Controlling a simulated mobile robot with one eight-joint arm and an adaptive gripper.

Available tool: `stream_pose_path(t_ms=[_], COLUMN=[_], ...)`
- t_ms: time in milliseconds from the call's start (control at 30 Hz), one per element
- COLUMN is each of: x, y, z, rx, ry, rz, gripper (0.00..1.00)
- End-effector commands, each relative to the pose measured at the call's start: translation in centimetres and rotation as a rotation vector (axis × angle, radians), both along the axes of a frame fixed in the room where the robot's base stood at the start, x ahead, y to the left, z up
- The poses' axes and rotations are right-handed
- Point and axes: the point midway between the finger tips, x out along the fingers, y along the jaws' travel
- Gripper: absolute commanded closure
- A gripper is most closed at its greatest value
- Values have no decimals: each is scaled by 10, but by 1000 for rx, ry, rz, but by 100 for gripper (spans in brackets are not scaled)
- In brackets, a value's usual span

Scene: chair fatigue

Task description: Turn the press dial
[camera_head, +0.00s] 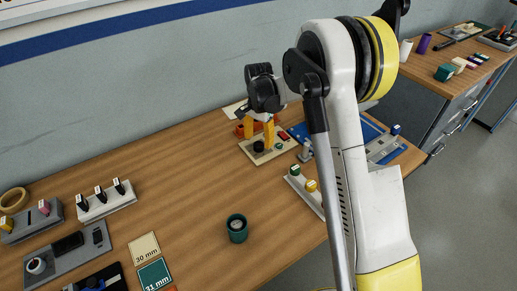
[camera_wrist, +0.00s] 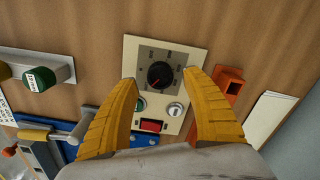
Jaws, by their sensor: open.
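The press dial (camera_wrist: 160,75) is a round black knob with a red pointer mark, set on a grey square plate with tick marks. It sits on a cream control panel (camera_wrist: 133,54) lying on the wooden table. Below the dial in the wrist view are a green button (camera_wrist: 140,104), a silver knob (camera_wrist: 175,109) and a red switch (camera_wrist: 151,125). My gripper (camera_wrist: 166,90) has its two yellow fingers spread over the panel, either side of the dial's lower area, holding nothing. In the head view my gripper (camera_head: 259,134) hangs over the panel (camera_head: 284,144); contact cannot be told.
An orange block (camera_wrist: 229,82) lies close beside the panel, with white sheets (camera_wrist: 268,115) further right. A green-capped post (camera_wrist: 39,79) and a blue-and-grey fixture (camera_wrist: 60,132) stand left. In the head view, a green cup (camera_head: 237,229) stands in front; the table's middle is clear.

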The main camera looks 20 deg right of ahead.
Motion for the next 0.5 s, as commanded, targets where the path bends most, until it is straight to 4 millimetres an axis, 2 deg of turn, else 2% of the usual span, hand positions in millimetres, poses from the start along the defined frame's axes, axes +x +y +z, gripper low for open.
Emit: stream_pose_path(t_ms=[33, 200, 500], x=[0, 0, 0], y=[0, 0, 0], z=[-11, -27, -30], rx=[0, 0, 0], ry=[0, 0, 0], rz=[0, 1, 1], gripper=[43, 43, 43])
